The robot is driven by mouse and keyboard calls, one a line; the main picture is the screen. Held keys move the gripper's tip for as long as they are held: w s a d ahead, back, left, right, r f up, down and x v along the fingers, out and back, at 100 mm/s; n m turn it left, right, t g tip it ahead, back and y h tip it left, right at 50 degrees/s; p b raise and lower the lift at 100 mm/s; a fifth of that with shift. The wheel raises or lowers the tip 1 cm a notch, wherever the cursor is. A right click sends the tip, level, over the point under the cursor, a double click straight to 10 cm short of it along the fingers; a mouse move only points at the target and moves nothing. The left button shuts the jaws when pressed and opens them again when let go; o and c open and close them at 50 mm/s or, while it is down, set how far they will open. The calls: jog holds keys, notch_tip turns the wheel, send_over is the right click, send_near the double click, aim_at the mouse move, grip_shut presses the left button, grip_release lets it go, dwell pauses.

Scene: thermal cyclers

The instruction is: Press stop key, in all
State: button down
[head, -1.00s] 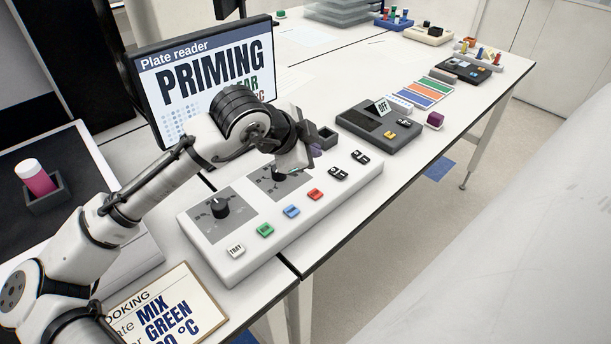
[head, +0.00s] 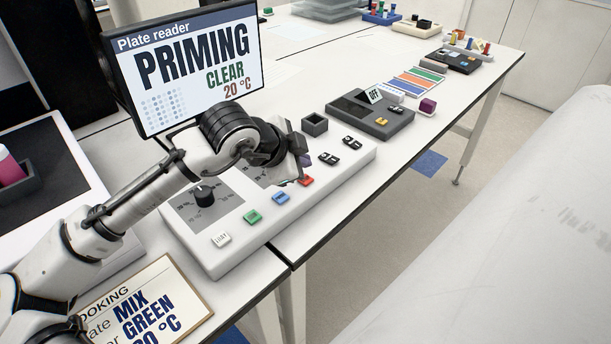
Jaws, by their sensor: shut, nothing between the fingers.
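A long white control panel (head: 238,245) lies along the table's front edge. It carries a white tray key (head: 221,239), a green key (head: 253,216), a blue key (head: 280,198), a red key (head: 306,181) and two black-and-white keys (head: 328,158) (head: 352,143). I cannot read which key is stop. My gripper (head: 301,176) is shut and empty, pointing down over the panel beside the red key. It partly hides that key and the right-hand dial area; contact cannot be told. The plate reader screen (head: 190,75) reads PRIMING, CLEAR, 20 °C.
A black dial (head: 204,194) stands on the panel's left part. A dark open box (head: 314,124) and a grey device with an OFF sign (head: 374,96) stand behind and to the right. A card (head: 150,305) reading MIX, GREEN lies at front left.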

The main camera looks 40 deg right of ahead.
aim_at(302, 182)
jog(key=shift+f+b, duration=0.3)
jog(key=shift+f, duration=0.6)
jog(key=shift+f, duration=0.1)
dwell(1.2)
jog(key=shift+f, duration=0.3)
jog(key=shift+f+b, duration=0.4)
jog(key=shift+b, duration=0.15)
dwell(0.5)
jog(key=shift+r, duration=0.15)
jog(key=shift+r+p, duration=0.7)
jog(key=shift+r+p, duration=2)
jog(key=shift+r, duration=0.5)
